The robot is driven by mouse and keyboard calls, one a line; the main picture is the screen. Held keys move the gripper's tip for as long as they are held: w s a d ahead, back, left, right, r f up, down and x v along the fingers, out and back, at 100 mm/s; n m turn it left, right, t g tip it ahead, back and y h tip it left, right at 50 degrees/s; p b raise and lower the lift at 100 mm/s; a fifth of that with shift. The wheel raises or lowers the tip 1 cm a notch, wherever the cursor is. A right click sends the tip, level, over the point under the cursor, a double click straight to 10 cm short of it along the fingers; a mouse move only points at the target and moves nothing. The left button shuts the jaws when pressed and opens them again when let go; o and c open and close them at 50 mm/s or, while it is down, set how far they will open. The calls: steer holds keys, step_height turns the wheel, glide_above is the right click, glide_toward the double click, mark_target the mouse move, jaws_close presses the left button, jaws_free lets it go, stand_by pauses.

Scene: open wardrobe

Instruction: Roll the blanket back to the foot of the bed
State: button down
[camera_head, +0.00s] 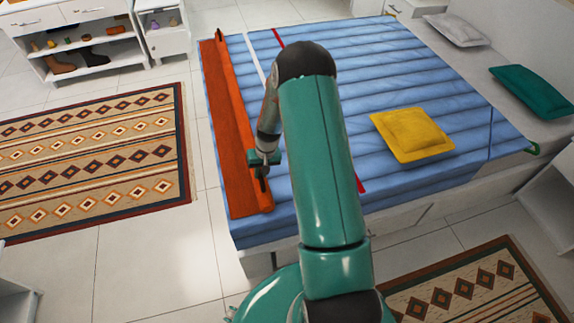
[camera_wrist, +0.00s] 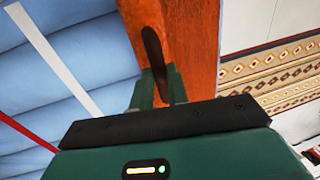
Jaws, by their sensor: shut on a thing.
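A long orange-red strip (camera_head: 226,130), which I take to be the rolled or gathered blanket, lies across the left end of the blue bed (camera_head: 330,50). It has a raised ridge and a dark handle at its far end (camera_head: 219,35). My gripper (camera_head: 264,168) is at the strip's near end. In the wrist view my gripper (camera_wrist: 157,92) is shut on another dark handle (camera_wrist: 153,50), with the orange surface (camera_wrist: 190,40) behind it. My arm hides part of the bed's middle.
A white stripe (camera_head: 256,59) and a red stripe (camera_head: 278,38) cross the bed. A yellow cushion (camera_head: 412,135) lies on the bed; grey (camera_head: 457,29) and green (camera_head: 535,91) pillows lie at the right. A patterned rug (camera_head: 90,155) and open shelves (camera_head: 90,58) are at the left.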

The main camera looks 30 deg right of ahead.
steer(key=w+a, duration=0.2)
steer(key=a, duration=0.6)
steer(key=shift+w, duration=0.25)
steer(key=shift+a, duration=0.1)
steer(key=c, duration=1.4)
jaws_free()
steer(key=shift+a, duration=0.1)
steer(key=shift+o, duration=0.2)
steer(key=shift+d, duration=0.2)
step_height(320, 180, up, 14)
steer(key=d, duration=0.2)
steer(key=shift+s+d+f, duration=0.2)
steer(key=shift+s+d, duration=0.1)
steer(key=shift+s, duration=0.1)
